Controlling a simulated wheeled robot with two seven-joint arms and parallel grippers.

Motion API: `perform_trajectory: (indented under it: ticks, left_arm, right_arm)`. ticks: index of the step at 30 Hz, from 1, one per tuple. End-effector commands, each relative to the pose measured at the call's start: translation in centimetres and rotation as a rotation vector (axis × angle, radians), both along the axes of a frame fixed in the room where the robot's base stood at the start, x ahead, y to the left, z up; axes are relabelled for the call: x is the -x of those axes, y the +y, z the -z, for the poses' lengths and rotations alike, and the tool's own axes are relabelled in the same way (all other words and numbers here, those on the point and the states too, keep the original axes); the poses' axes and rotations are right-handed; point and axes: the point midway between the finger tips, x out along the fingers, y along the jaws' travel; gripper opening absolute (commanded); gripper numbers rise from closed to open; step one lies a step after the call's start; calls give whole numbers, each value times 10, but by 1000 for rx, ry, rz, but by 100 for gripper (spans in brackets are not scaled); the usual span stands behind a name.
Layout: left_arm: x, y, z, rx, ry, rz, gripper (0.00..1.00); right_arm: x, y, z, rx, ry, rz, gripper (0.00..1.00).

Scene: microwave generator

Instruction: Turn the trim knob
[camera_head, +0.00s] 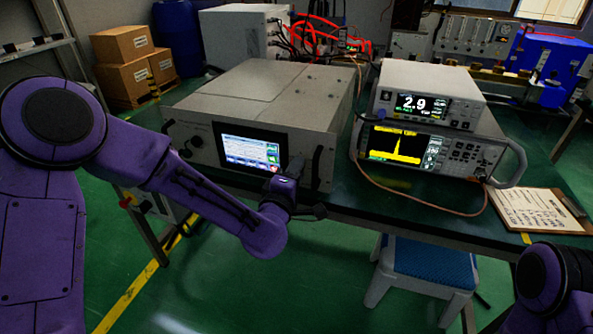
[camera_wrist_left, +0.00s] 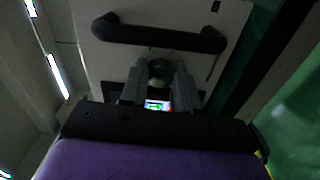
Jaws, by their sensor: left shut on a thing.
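The microwave generator (camera_head: 262,96) is a grey box on the bench, with a lit screen (camera_head: 250,151) in its front panel. My left gripper (camera_head: 293,170) is at the right part of that panel, between the screen and the right handle (camera_head: 317,168). In the left wrist view, its two grey fingers (camera_wrist_left: 160,78) are shut on a dark round knob (camera_wrist_left: 160,66) from both sides. The knob sits close beside a black bar handle (camera_wrist_left: 160,36). In the head view the gripper hides this knob. My right gripper is out of view; only part of my right arm shows at bottom right.
Stacked instruments (camera_head: 428,95) stand to the right, with a cable looping in front. A clipboard (camera_head: 536,212) lies at the bench's right. A blue-topped stool (camera_head: 432,262) stands below. Floor in front is clear.

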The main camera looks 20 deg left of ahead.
Motion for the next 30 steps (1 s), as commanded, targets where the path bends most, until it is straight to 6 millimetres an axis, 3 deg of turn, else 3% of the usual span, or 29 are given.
perform_trajectory:
  ticks: [15, 30]
  left_arm:
    - [0, 0, 1, -450, -13, 1, 0]
    - [0, 1, 2, -642, -19, 1, 0]
  right_arm:
    - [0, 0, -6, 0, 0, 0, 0]
    - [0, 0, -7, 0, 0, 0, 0]
